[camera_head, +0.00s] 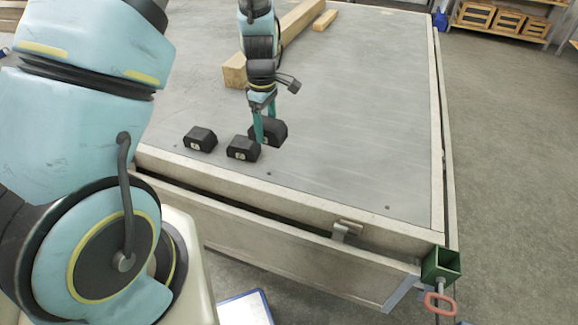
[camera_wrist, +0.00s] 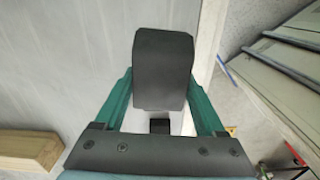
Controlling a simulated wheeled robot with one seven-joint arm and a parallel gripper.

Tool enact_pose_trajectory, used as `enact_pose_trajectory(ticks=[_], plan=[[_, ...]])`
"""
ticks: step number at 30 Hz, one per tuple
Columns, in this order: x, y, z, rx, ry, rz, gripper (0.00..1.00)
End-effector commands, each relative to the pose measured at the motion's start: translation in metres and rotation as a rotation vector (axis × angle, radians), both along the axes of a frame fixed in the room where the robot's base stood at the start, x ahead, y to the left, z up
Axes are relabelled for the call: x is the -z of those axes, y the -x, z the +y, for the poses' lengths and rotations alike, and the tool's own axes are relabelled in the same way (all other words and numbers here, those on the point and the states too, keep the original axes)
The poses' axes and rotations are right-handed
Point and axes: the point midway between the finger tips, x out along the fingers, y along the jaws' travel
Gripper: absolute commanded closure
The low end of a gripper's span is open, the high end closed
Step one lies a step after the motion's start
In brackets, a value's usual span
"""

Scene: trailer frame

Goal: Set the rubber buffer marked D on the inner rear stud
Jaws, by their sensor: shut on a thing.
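My gripper (camera_head: 264,122) is over the grey trailer deck (camera_head: 340,130), its teal fingers shut on a black rubber buffer (camera_head: 274,131). In the wrist view the held buffer (camera_wrist: 163,65) sits between the two fingers. Its pale mark is too small to read, and I cannot tell whether it touches the deck. Two more black buffers stand to its left, a near one (camera_head: 243,149) and a farther-left one (camera_head: 200,139); their marks are also unreadable. Small dark spots show on the deck near its front edge, one at centre (camera_head: 268,173) and one at right (camera_head: 387,207); I cannot tell if they are studs.
A long wooden beam (camera_head: 290,40) and a short wooden piece (camera_head: 325,19) lie on the deck behind my gripper. A green bracket (camera_head: 441,263) with a red handle is at the front right corner. The deck right of my gripper is clear.

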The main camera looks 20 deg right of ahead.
Motion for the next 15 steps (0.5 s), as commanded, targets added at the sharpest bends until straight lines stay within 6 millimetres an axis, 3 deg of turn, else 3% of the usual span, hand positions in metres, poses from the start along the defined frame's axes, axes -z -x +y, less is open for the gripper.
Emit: enact_pose_trajectory(ticks=[1,6,15], plan=[[-0.001,0.009,-0.014,-0.027,0.000,0.000,1.00],[-0.001,0.029,-0.040,-0.122,-0.001,0.001,1.00],[-0.002,0.035,-0.047,-0.156,0.000,0.000,1.00]])
